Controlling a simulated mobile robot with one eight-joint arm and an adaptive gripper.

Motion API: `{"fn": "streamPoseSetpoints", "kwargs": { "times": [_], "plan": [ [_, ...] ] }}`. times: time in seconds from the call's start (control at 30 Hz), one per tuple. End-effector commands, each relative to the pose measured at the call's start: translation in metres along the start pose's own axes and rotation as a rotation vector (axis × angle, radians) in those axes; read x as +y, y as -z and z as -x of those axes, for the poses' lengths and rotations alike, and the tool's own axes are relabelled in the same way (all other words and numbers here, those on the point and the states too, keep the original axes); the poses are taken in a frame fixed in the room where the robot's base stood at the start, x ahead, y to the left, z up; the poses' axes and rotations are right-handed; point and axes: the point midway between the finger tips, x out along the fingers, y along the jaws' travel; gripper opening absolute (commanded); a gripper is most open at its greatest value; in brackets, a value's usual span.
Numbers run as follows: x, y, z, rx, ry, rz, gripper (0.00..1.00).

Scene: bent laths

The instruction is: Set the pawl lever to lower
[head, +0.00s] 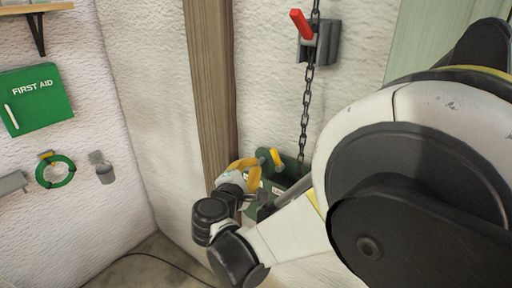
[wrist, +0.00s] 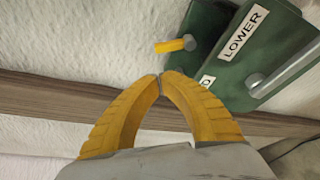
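A green hoist box hangs low on the wall (head: 290,178), and it fills the upper right of the wrist view (wrist: 222,18). It bears a white LOWER label (wrist: 243,33) and a second label (wrist: 207,81) mostly hidden by my finger. A short yellow-ended lever (wrist: 172,45), likely the pawl lever, sticks out beside the LOWER label; it shows in the head view too (head: 276,157). My gripper (wrist: 160,76) has its yellow fingertips together with nothing between them. In the picture it lies just below the yellow lever, apart from it. My gripper also shows in the head view (head: 252,168).
A grey bar (wrist: 288,66) runs from a round pivot on the box. A chain (head: 305,110) rises to a grey bracket with a red handle (head: 301,24). A wooden post (head: 211,80) stands left of the box. A first-aid case (head: 38,98) hangs further left.

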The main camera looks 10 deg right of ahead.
Motion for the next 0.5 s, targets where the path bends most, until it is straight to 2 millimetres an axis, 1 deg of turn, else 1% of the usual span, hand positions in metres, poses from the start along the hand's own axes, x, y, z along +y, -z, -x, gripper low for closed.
{"fn": "streamPoseSetpoints", "kwargs": {
  "times": [0.13, 0.23, 0.5],
  "plan": [
    [0.0, 0.0, -0.004, -0.001, 0.001, -0.001, 0.0],
    [0.0, 0.0, -0.015, -0.002, 0.002, -0.001, 0.0],
    [-0.001, -0.001, -0.064, -0.003, 0.003, -0.002, 0.0]
  ]
}}
